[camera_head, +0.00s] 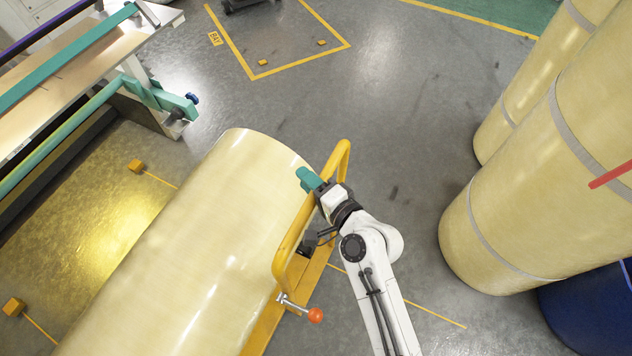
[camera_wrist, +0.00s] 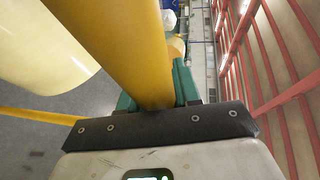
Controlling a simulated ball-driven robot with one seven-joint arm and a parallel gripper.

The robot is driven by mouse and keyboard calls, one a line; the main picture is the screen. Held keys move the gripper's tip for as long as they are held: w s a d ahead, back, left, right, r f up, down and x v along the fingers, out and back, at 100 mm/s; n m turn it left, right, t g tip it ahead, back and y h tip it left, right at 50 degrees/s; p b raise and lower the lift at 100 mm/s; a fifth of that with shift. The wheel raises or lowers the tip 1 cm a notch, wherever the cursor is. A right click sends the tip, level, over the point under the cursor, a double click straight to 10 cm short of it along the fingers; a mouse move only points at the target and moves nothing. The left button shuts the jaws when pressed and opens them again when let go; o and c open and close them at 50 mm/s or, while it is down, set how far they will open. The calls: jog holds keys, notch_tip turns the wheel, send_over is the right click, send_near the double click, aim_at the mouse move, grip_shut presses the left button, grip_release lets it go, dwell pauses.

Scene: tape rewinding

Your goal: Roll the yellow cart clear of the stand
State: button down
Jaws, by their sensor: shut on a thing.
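The yellow cart (camera_head: 262,325) stands near the middle of the head view, with a large cream roll (camera_head: 190,250) lying along it. Its raised yellow handle (camera_head: 294,235) runs along the right side of the roll. My gripper (camera_head: 311,180) is shut on this handle, near its far end. In the wrist view the yellow bar (camera_wrist: 125,45) passes between my gripper's teal fingers (camera_wrist: 155,92). A lever with an orange knob (camera_head: 315,315) sticks out at the cart's near end. A stand with teal bars (camera_head: 160,97) is at the upper left, apart from the roll.
Orange blocks (camera_head: 136,166) lie on the floor between stand and roll. A yellow-taped bay (camera_head: 290,45) is at the top, with two small orange blocks inside. Tall cream rolls (camera_head: 530,220) and a blue drum (camera_head: 590,310) stand at right. Grey floor between is clear.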

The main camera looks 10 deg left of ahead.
aim_at(312, 198)
jog(key=w+a, duration=0.1)
jog(key=a, duration=0.5)
jog(key=shift+w+a, duration=0.25)
jog(key=shift+a, duration=0.05)
jog(key=c, duration=1.2)
grip_release()
jog(key=shift+p, duration=0.3)
jog(key=shift+c, duration=0.2)
jog(key=shift+o, duration=0.7)
jog(key=shift+s+d+r, duration=0.15)
jog(key=shift+d, duration=0.25)
jog(key=shift+o, duration=1.1)
jog(key=shift+d, duration=0.2)
jog(key=b+v, duration=0.1)
jog(key=v, duration=1)
jog(key=shift+w+d+b, duration=0.1)
jog(key=shift+w+b, duration=0.1)
jog(key=shift+b, duration=0.1)
